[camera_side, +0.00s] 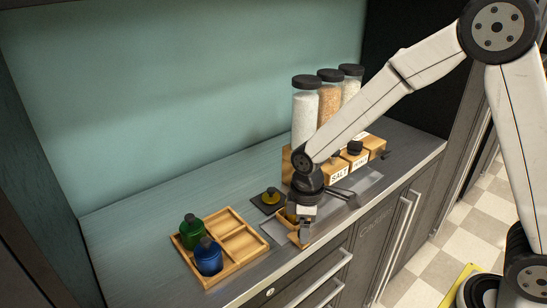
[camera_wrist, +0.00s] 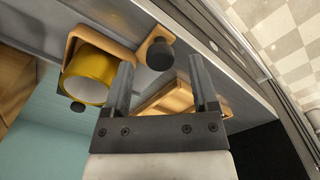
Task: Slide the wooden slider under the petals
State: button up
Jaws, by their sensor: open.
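The wooden slider (camera_wrist: 143,42) is a light wooden piece with a black knob (camera_wrist: 160,54) on its tab; its rounded frame curves around a gold cup (camera_wrist: 88,75). My gripper (camera_wrist: 162,64) is open in the wrist view, one finger on each side of the knob, and holds nothing that I can see. Three black-lidded jars stand behind; the middle one (camera_side: 329,98) holds orange-pink contents. I cannot tell which holds the petals.
Wooden dispensers with labels, one reading SALT (camera_side: 339,174), stand under the jars to the right. A wooden tray (camera_side: 240,245) with a green bottle (camera_side: 191,232) and a blue bottle (camera_side: 208,256) is at left. A dark square with a yellow piece (camera_side: 270,197) lies between.

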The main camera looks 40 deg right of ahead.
jog(key=shift+f, duration=0.75)
grip_shut()
dwell(1.0)
